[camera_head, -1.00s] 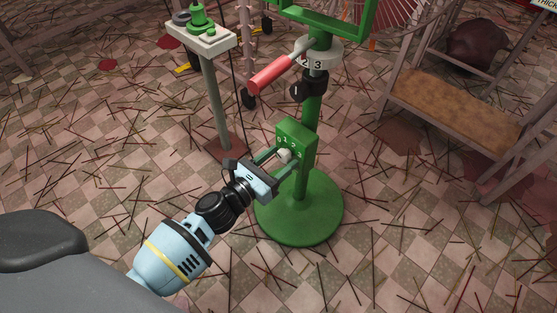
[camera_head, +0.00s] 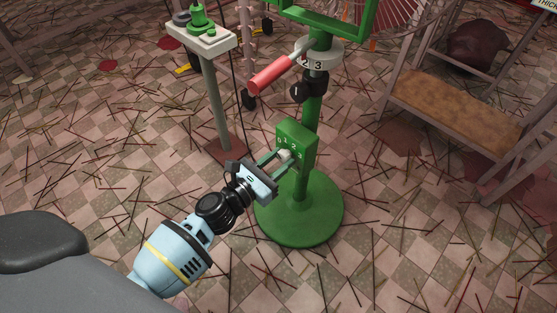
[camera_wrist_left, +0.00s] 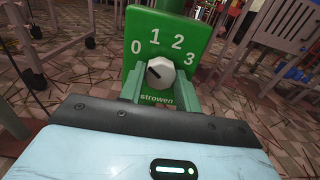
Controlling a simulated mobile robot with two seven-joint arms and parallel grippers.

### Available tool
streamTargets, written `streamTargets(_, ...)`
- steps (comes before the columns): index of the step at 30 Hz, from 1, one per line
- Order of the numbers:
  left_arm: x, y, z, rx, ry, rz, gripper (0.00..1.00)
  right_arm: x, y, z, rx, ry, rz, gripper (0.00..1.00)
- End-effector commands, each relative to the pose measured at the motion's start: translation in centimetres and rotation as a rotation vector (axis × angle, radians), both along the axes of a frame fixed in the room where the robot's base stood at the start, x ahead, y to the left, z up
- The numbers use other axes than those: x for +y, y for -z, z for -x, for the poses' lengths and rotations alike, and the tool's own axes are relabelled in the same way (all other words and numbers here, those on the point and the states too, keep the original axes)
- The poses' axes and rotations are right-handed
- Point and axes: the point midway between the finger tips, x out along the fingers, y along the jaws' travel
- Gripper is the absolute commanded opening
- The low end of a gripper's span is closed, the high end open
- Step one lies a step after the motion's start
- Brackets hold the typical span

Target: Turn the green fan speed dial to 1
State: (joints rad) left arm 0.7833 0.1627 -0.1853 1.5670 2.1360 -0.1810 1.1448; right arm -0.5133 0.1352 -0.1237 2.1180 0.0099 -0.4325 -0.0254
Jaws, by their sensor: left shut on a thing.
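The green fan's control box (camera_head: 296,140) is fixed to its green pole, with white numbers 0 to 3. The wrist view shows the box face (camera_wrist_left: 172,27) too. The white speed dial (camera_head: 285,155) sits low on that face. In the left wrist view the dial (camera_wrist_left: 160,72) has a dark mark on its upper left, pointing roughly toward the 0 side. My left gripper (camera_head: 279,162) is shut on the dial, one finger on each side; both fingers also show in the wrist view (camera_wrist_left: 159,88). My right gripper is not in view.
The fan's round green base (camera_head: 305,225) stands on the tiled floor, which is strewn with thin sticks. A red handle (camera_head: 273,75) juts out above the box. A grey post stand (camera_head: 207,40) is at left; a brown bench (camera_head: 455,100) is at right.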

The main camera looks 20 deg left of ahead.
Motion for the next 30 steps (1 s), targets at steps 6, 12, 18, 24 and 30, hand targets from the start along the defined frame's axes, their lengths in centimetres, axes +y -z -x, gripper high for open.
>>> streamTargets(6, 0.0, 0.2, 0.0, -0.055, -0.001, -0.154, 0.1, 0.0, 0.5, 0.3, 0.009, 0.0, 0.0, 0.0)
streamTargets(12, 0.0, 0.2, 0.0, -0.11, 0.0, -0.305, 0.1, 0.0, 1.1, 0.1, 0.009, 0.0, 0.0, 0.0)
streamTargets(18, 0.0, 0.1, 0.0, -0.155, 0.0, -0.428, 0.1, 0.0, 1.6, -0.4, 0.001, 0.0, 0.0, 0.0)
streamTargets(24, 0.0, 0.1, 0.0, -0.184, 0.0, -0.509, 0.1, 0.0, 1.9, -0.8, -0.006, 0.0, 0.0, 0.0)
streamTargets(30, 0.0, 0.1, 0.0, -0.197, 0.001, -0.546, 0.1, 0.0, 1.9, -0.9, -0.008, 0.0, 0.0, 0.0)
